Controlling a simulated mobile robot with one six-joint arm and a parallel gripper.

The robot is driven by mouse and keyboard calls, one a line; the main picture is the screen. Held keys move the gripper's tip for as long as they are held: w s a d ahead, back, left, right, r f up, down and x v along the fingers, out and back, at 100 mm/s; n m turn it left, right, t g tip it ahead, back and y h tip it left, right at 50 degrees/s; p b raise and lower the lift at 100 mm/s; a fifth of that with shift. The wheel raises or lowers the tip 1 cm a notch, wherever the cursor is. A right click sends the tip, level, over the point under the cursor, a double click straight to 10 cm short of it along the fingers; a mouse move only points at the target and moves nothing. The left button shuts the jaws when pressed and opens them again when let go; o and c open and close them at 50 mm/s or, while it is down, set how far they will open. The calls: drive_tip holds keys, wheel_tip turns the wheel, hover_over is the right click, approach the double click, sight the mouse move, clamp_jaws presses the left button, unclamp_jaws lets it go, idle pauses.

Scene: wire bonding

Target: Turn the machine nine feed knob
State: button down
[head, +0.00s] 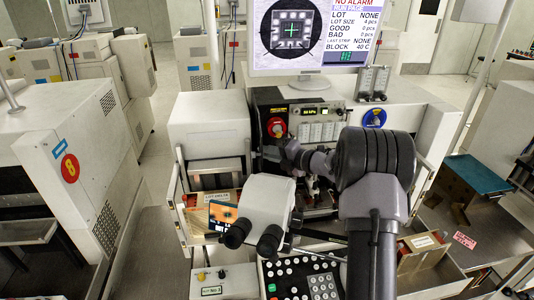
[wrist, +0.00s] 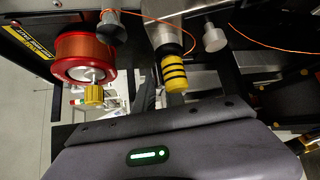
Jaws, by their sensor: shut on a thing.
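The machine nine front (head: 310,125) is in the middle of the head view, with a blue round sign (head: 374,117) at its right. My gripper (head: 284,150) is at this front, just below a red spool (head: 276,127). The red spool with a yellow knob (wrist: 93,97) shows at the left of the wrist view.
A black-and-yellow striped cylinder (wrist: 175,78) and a pale round knob (wrist: 214,39) are close beyond my gripper. A thin orange wire (wrist: 262,44) runs past them. A white microscope head (head: 265,205) stands in front, left of my arm. A monitor (head: 308,38) is above.

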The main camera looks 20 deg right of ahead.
drive_tip(key=shift+f+b, duration=0.35)
drive_tip(key=shift+b, duration=0.35)
drive_tip(key=shift+f+m+t+y+b, duration=0.2)
drive_tip(key=shift+m+t+y+b, duration=0.3)
drive_tip(key=shift+b, duration=0.5)
drive_tip(key=shift+m+t+b, duration=0.5)
drive_tip(key=shift+m+b, duration=0.1)
drive_tip(key=shift+b, duration=0.3)
drive_tip(key=shift+r+m+t+y+b, duration=0.3)
drive_tip(key=shift+r+m+y+b, duration=0.1)
drive_tip(key=shift+b, duration=0.15)
drive_tip(key=shift+r, duration=0.15)
drive_tip(key=c, duration=1.4)
unclamp_jaws()
drive_tip(key=shift+r+p, duration=0.1)
drive_tip(key=shift+p, duration=0.25)
